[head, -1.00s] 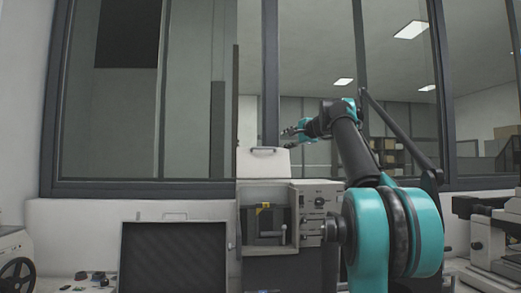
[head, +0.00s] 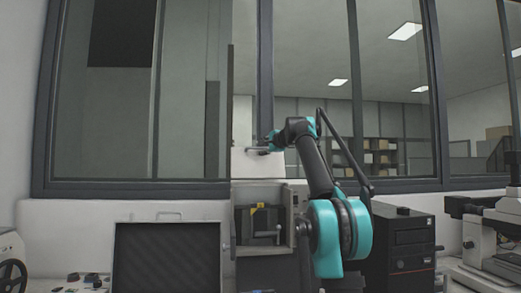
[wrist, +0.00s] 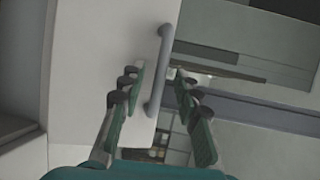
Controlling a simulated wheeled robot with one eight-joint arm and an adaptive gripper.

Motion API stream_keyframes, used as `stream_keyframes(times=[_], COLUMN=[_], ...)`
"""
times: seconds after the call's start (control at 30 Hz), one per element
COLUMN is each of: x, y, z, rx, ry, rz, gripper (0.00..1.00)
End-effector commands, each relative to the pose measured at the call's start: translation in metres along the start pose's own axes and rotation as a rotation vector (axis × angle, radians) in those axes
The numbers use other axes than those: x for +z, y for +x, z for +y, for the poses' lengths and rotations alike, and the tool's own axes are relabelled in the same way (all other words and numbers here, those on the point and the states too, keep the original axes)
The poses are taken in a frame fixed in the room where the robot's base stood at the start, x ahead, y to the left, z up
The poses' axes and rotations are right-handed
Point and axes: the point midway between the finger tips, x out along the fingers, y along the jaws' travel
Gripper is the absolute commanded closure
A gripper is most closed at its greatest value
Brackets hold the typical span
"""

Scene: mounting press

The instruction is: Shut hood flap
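The hood flap (head: 250,168) is a white panel standing raised above the mounting press (head: 296,196). Its grey bar handle (head: 256,149) is near its top edge. In the wrist view the flap (wrist: 105,60) fills the left middle, and the handle (wrist: 158,85) runs between the two fingers. My gripper (head: 270,143) is at the right end of the handle in the head view. In the wrist view my gripper (wrist: 159,75) is open, with a gap visible on both sides of the handle. The press's front opening shows dark parts inside.
An open black-lined case (head: 167,255) stands left of the press. A black computer tower (head: 405,245) stands to the right, with a microscope (head: 490,235) beyond it. A framed window (head: 130,188) is behind the press.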

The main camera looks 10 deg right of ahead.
Motion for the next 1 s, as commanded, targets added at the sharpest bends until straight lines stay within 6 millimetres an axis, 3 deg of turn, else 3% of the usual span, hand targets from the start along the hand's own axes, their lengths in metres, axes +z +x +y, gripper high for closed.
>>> stream_keyframes(times=[0.43, 0.7, 1.0], x=[0.0004, 0.0003, 0.0003], y=[0.0084, 0.0082, 0.0083], z=[0.0001, 0.0001, 0.0002], rx=[0.000, 0.000, 0.000], ry=[0.000, 0.000, 0.000], rz=[0.000, 0.000, 0.000], gripper=[0.68, 1.00, 1.00])
